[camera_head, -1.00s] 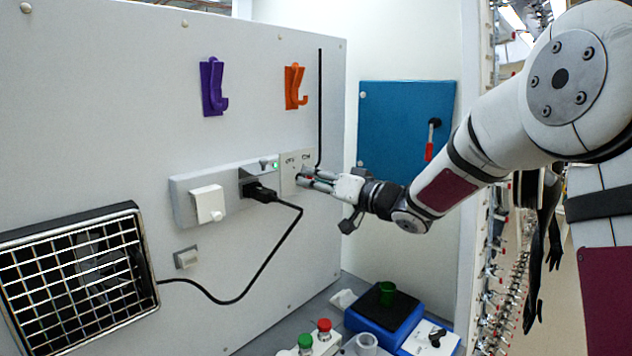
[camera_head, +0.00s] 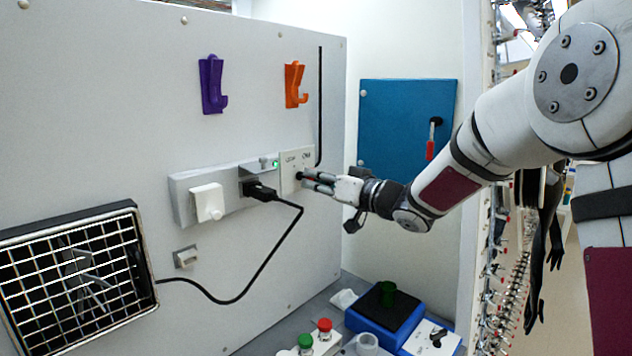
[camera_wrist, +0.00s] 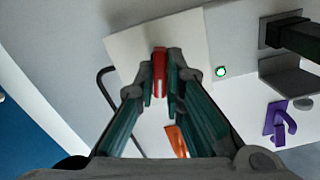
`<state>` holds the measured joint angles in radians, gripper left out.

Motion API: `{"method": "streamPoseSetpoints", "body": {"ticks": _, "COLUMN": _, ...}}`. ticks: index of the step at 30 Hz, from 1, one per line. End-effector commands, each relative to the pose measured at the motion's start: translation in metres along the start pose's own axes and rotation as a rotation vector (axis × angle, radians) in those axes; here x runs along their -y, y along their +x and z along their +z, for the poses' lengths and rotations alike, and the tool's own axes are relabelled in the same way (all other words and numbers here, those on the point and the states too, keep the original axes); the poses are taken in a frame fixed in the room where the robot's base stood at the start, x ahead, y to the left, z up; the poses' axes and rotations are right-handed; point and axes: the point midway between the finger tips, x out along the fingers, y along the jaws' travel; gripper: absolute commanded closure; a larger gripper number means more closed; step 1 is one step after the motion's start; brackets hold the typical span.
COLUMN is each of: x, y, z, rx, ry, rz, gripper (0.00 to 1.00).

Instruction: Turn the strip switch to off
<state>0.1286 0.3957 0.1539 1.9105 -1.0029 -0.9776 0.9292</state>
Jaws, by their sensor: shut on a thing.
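The strip switch is on a pale plate (camera_head: 292,160) at the right end of the wall-mounted power strip (camera_head: 225,182). The plate has small lettering, too small to read surely. My gripper (camera_head: 308,180) is at the plate's lower part, coming from the right. In the wrist view my gripper (camera_wrist: 160,85) is shut on the red switch knob (camera_wrist: 160,70), which stands against the pale plate (camera_wrist: 195,40). A green light (camera_wrist: 221,71) glows beside the plate. The fingers hide part of the knob.
A black plug (camera_head: 260,191) sits in the strip, its cable running to a fan behind a grille (camera_head: 75,270). A purple hook (camera_head: 212,88) and an orange hook (camera_head: 295,84) are above. A blue panel (camera_head: 400,125) is to the right. Bench items stand below.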

Motion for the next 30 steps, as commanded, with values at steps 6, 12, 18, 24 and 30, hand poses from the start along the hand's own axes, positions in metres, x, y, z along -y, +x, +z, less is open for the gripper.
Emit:
{"method": "streamPoseSetpoints", "body": {"ticks": 6, "x": -0.0006, "y": 0.0001, "z": -0.0002, "rx": -0.001, "ry": -0.145, "rz": 0.001, "gripper": 1.00}}
{"method": "streamPoseSetpoints", "body": {"ticks": 12, "x": -0.0004, "y": 0.0000, "z": -0.0002, "rx": -0.001, "ry": -0.238, "rz": 0.001, "gripper": 1.00}}
{"method": "streamPoseSetpoints", "body": {"ticks": 18, "x": -0.0001, "y": -0.0002, "z": -0.0004, "rx": -0.001, "ry": -0.284, "rz": 0.001, "gripper": 1.00}}
{"method": "streamPoseSetpoints", "body": {"ticks": 24, "x": 0.0001, "y": -0.0003, "z": -0.0005, "rx": -0.001, "ry": -0.295, "rz": 0.001, "gripper": 1.00}}
{"method": "streamPoseSetpoints", "body": {"ticks": 30, "x": 0.0001, "y": -0.0003, "z": -0.0005, "rx": -0.001, "ry": -0.294, "rz": 0.001, "gripper": 1.00}}
